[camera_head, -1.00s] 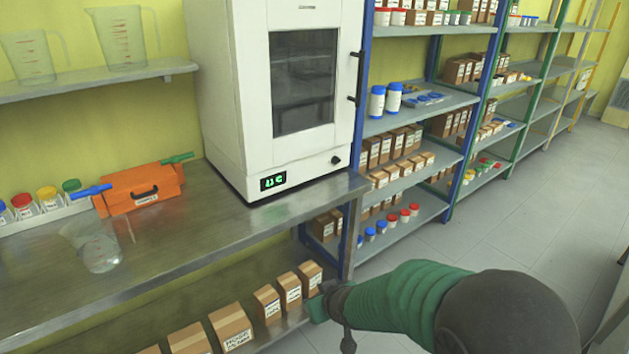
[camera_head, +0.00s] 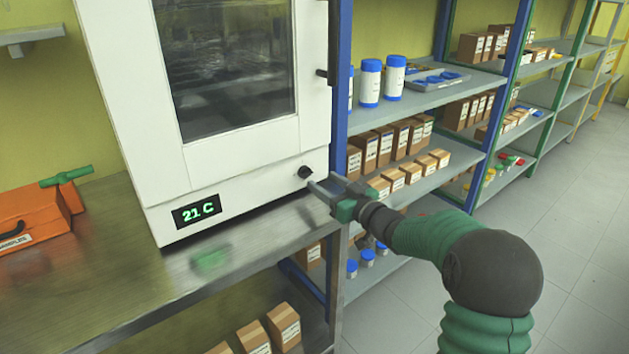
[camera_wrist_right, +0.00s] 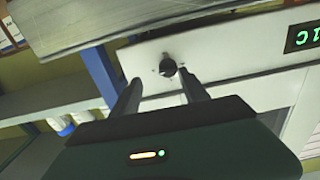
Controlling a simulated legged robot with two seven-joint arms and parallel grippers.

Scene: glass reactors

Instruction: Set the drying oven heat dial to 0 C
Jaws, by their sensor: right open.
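The white drying oven (camera_head: 215,165) stands on the metal bench. Its green display (camera_head: 197,211) reads 21 C. The black heat dial (camera_head: 305,172) sits at the lower right of the oven front. My right gripper (camera_head: 318,192) is open, just right of and slightly below the dial in the head view, and apart from it. In the right wrist view the dial (camera_wrist_right: 168,67) shows beyond and between the two open fingers (camera_wrist_right: 160,92), with small marks around it. The display (camera_wrist_right: 302,36) appears upside down there. My left gripper is not in view.
The metal bench (camera_head: 120,285) has free room in front of the oven. An orange case (camera_head: 35,220) lies at the left. A blue-posted shelf (camera_head: 425,110) with bottles and boxes stands close on the right, behind my right arm.

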